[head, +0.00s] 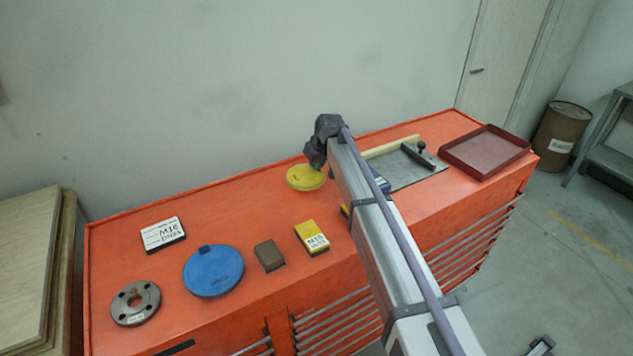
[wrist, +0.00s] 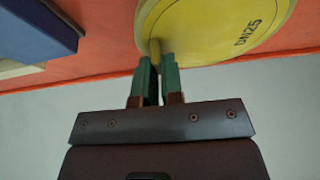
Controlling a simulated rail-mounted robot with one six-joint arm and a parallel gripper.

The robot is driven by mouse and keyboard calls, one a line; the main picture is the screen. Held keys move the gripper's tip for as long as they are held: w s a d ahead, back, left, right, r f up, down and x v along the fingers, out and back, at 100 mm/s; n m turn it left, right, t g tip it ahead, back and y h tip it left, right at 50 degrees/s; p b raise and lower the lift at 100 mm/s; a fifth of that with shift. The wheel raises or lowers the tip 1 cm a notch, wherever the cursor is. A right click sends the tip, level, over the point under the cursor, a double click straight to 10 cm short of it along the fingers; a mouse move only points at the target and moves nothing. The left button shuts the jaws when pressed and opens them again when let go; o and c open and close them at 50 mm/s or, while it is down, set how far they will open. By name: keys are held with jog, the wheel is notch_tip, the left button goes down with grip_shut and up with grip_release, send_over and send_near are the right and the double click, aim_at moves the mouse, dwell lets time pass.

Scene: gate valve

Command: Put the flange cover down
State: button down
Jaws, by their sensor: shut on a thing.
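The yellow round flange cover (head: 305,178) is over the orange bench top, left of my arm's end. In the wrist view the flange cover (wrist: 215,30) is marked DN25 and fills the top middle. My gripper (wrist: 157,62) has its green-faced fingers shut on a small tab or knob at the cover's near edge. In the head view my gripper (head: 318,165) is partly hidden by my wrist. I cannot tell whether the cover's underside touches the bench.
The orange bench (head: 225,205) holds a blue disc (head: 213,270), a steel flange (head: 135,302), a white M16 box (head: 162,234), a brown block (head: 269,255) and a yellow box (head: 311,237). A dark red tray (head: 485,150) is at right. Bench space left of the cover is clear.

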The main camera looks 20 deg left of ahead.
aim_at(318, 171)
notch_tip(318, 171, down, 4)
jog(key=b, duration=0.4)
jog(key=shift+d+r+p, duration=0.1)
jog(key=shift+r+p, duration=0.25)
jog(key=shift+f, duration=0.25)
jog(key=c, duration=1.3)
grip_release()
jog(key=shift+o, duration=0.2)
jog(key=p+v, duration=1.1)
jog(key=v, duration=0.1)
jog(key=shift+r, duration=0.3)
jog(key=shift+f, duration=0.1)
